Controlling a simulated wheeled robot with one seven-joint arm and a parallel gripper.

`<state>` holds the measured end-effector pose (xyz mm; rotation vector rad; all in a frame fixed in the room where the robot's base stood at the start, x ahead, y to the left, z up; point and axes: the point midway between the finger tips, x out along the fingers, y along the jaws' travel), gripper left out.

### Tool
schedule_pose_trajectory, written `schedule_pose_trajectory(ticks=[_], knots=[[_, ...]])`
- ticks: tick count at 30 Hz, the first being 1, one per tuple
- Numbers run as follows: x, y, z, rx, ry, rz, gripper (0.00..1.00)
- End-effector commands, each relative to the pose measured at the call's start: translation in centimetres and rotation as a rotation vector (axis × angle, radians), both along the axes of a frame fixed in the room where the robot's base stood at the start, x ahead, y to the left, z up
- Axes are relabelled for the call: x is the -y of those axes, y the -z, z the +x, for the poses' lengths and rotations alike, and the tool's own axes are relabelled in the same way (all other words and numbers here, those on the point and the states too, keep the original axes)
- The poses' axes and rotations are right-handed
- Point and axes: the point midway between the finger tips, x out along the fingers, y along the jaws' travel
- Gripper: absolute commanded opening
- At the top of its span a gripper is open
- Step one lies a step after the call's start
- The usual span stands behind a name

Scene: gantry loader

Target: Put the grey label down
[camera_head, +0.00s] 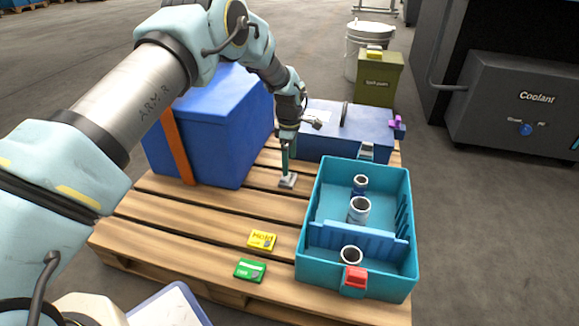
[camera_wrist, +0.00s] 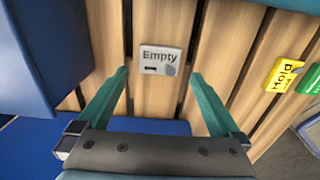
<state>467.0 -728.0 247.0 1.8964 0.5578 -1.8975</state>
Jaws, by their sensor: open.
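The grey label (camera_wrist: 162,60), marked "Empty", lies flat on the wooden pallet (camera_wrist: 108,35). In the head view the grey label (camera_head: 288,181) is on the slats between the large blue box and the teal tote. My gripper (camera_wrist: 160,78) is open, with its two green fingers spread to either side of the label's near edge and apart from it. In the head view my gripper (camera_head: 287,168) points down just above or at the label; the exact height is hard to tell.
A large blue box (camera_head: 215,130) stands left and a lower blue case (camera_head: 340,130) behind. A teal tote (camera_head: 312,255) with several grey cylinders stands right. A yellow "Hold" label (camera_head: 262,240) and a green label (camera_head: 250,270) lie in front. Bare slats surround the grey label.

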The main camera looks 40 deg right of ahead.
Motion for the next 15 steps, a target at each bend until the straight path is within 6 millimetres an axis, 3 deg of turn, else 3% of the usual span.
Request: schedule_pose_trajectory(ticks=[1,6,15], knots=[[0.1,-1.6,0.0,0.002,0.001,-0.001,1.00],[0.0,-4.1,0.0,0.001,0.001,-0.001,1.00],[0.0,-5.3,0.0,0.000,0.001,0.000,1.00]])
